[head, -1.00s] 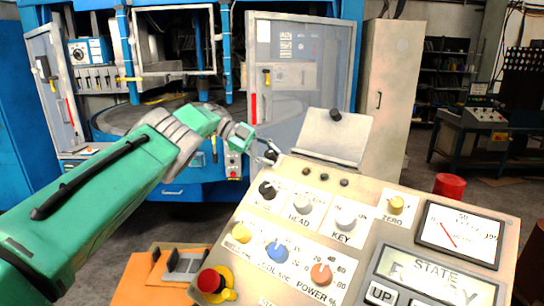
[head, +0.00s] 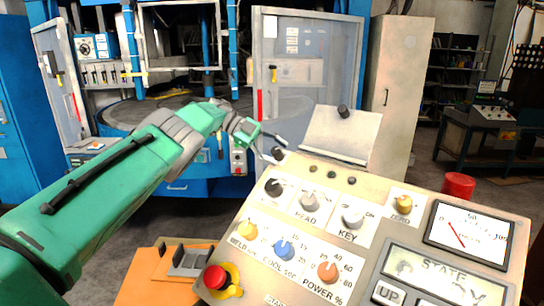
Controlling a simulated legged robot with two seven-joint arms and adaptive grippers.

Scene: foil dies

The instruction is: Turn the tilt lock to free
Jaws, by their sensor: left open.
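The control panel (head: 285,222) slopes across the lower right of the head view. A small black knob (head: 278,153) stands at its upper left edge; I cannot tell for certain that it is the tilt lock. My left gripper (head: 268,145) is at the end of the green arm, open, beside this knob. Its fingers are small and partly overlap, and I cannot tell whether they touch the knob. Another black knob (head: 273,187) sits on the panel face just below, its label unreadable. My right gripper is out of view.
The panel carries a HEAD knob (head: 310,200), a KEY switch (head: 352,218), coloured dials, a dial meter (head: 467,235) and a red stop button (head: 214,277). A raised plate (head: 341,136) stands behind its top edge. A blue machine (head: 200,170) stands beyond my arm.

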